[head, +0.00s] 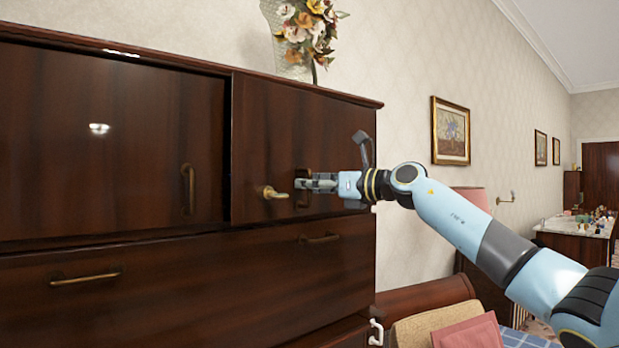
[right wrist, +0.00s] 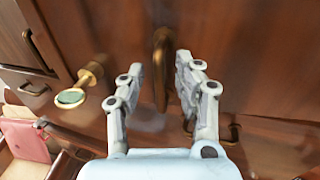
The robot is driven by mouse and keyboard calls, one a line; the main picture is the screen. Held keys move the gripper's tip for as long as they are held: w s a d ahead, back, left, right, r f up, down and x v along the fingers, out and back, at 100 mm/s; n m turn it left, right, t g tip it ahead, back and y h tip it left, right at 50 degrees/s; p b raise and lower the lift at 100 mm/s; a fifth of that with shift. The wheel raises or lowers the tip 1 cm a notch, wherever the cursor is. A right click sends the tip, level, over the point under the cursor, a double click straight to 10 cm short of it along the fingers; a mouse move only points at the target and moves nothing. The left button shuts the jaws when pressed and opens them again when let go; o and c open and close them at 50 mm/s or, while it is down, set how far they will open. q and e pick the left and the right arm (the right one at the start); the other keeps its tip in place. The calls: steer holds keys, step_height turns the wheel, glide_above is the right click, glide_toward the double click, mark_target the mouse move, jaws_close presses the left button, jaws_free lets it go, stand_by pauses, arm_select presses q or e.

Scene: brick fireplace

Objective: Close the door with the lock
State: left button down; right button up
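The dark wooden cabinet door (head: 265,130) is the right-hand upper door in the head view. Its left edge seems to stand slightly proud of the neighbouring panel; I cannot tell whether it is fully shut. A brass lock with a key or knob (head: 272,192) sticks out of it, and shows left of the fingers in the right wrist view (right wrist: 72,97). My right gripper (head: 302,184) is at the door's upright handle (head: 303,174). In the right wrist view the gripper (right wrist: 160,75) is open, with the handle (right wrist: 161,60) between its fingers and gaps beside it. My left gripper is out of view.
The left panel (head: 100,145) has its own upright handle (head: 189,188). A wide drawer (head: 190,290) with brass pulls lies below. A flower vase (head: 305,30) stands on the cabinet top. Cushions (head: 470,333) lie at the lower right.

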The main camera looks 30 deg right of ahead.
steer(key=shift+w+a, duration=0.2)
steer(key=shift+w, duration=0.05)
jaws_close()
stand_by(0.4)
